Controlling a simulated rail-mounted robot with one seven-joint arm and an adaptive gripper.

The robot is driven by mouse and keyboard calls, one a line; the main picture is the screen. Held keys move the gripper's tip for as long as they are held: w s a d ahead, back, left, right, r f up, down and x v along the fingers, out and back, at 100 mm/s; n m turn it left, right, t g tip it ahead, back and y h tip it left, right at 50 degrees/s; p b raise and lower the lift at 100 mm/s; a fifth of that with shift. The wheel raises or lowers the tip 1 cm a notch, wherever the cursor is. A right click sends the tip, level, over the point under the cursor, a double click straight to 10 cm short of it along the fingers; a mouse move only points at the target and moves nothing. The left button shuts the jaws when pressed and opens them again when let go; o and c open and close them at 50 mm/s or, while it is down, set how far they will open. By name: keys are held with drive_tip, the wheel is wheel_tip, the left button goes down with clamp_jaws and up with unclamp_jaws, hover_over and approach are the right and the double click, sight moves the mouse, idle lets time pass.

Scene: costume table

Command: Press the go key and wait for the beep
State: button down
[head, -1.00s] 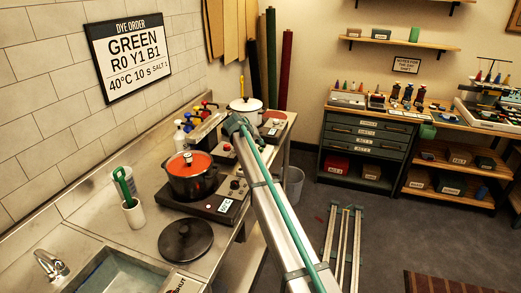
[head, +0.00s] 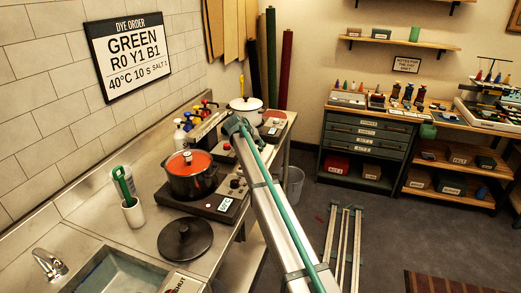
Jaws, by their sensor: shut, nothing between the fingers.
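A dark hot plate (head: 207,203) stands on the steel counter, with a small lit display (head: 224,205) on its front edge; its figures are too small to read. I cannot tell which control is the go key. A black pot (head: 190,184) with an orange-red top surface sits on the plate. My arm runs up from the bottom right, just right of the plate. My gripper cannot be made out at its far end.
A black round lid (head: 185,239) lies in front of the plate, near the sink (head: 112,277). A white cup with a green-handled tool (head: 133,214) stands at left. A second plate with a white pot (head: 246,107) is farther back. A dye order sign (head: 129,55) hangs above.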

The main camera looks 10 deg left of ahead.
sight(260, 148)
drive_tip(key=shift+f+b, duration=0.3)
drive_tip(key=shift+f, duration=0.15)
idle(0.9)
drive_tip(key=shift+r, duration=0.9)
drive_tip(key=shift+r+p, duration=0.8)
drive_tip(key=shift+r, duration=1.75)
drive_tip(key=shift+f, duration=0.1)
